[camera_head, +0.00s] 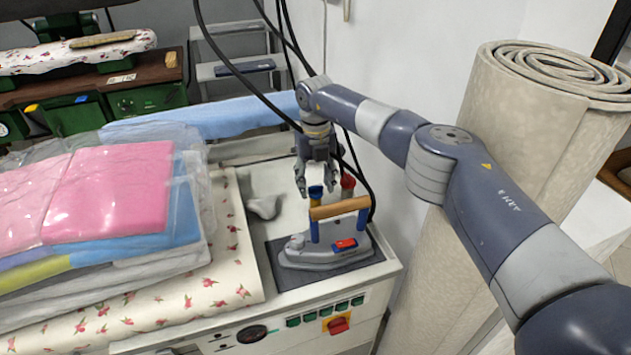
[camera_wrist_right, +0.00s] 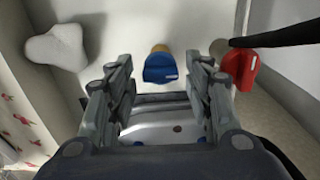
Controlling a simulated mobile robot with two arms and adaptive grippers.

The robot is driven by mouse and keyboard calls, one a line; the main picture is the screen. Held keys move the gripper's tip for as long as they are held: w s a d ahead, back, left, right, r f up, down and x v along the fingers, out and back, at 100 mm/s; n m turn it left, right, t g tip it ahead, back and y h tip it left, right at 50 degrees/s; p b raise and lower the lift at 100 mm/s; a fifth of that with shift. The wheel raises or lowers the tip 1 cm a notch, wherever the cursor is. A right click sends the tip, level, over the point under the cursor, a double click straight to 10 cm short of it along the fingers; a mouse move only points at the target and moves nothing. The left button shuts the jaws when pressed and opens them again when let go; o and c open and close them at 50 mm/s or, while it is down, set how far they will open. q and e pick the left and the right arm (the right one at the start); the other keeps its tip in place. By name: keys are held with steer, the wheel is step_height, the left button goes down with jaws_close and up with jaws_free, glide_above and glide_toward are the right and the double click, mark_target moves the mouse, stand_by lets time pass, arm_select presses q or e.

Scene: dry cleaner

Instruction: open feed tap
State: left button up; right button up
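Two taps stand at the back of the ironing station: one with a blue handle (camera_head: 316,192) and one with a red handle (camera_head: 348,181). Neither is labelled legibly, so I cannot tell which is the feed tap. My right gripper (camera_head: 316,180) points down just above the blue handle, fingers apart and empty. In the right wrist view, the blue handle (camera_wrist_right: 160,69) lies ahead, between the lines of the two open fingers (camera_wrist_right: 160,85). The red handle (camera_wrist_right: 239,68) is beyond the right finger, apart from it. My left gripper is not in view.
A steam iron (camera_head: 310,254) with a wooden handle stands close in front of the taps on a dark mat. Black hoses (camera_head: 236,70) hang nearby. Folded garments in plastic (camera_head: 110,190) lie left; a rolled carpet (camera_head: 455,200) stands right.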

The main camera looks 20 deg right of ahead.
mark_target(315, 186)
steer(key=shift+r, duration=0.15)
step_height(315, 186, up, 12)
stand_by(0.6)
